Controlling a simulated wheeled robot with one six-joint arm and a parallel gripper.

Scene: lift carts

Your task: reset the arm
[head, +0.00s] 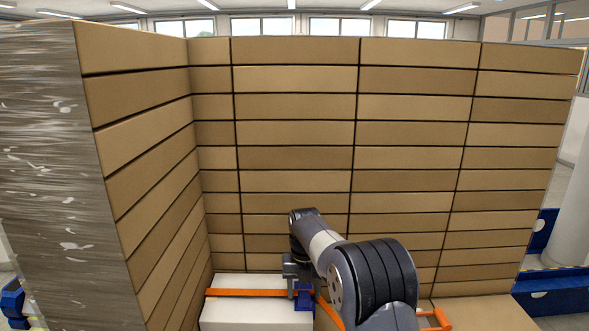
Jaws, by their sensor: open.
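My arm reaches forward from the bottom right of the head view, bent at the elbow, with its wrist pointing down. My gripper (294,286) is at the end of it, low in front of the stacked boxes and above the right part of a white block (250,317). The gripper is small in the picture and its fingertips are partly hidden. It is open, and I see nothing held in it. I cannot tell whether it touches the white block or the small blue part beside it.
A tall wall of brown boxes (295,130) closes off the front, with another stack (140,120) on the left beside a grey wrapped surface (45,180). An orange strip (245,292) crosses by the white block. Blue structures (555,285) stand at the right.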

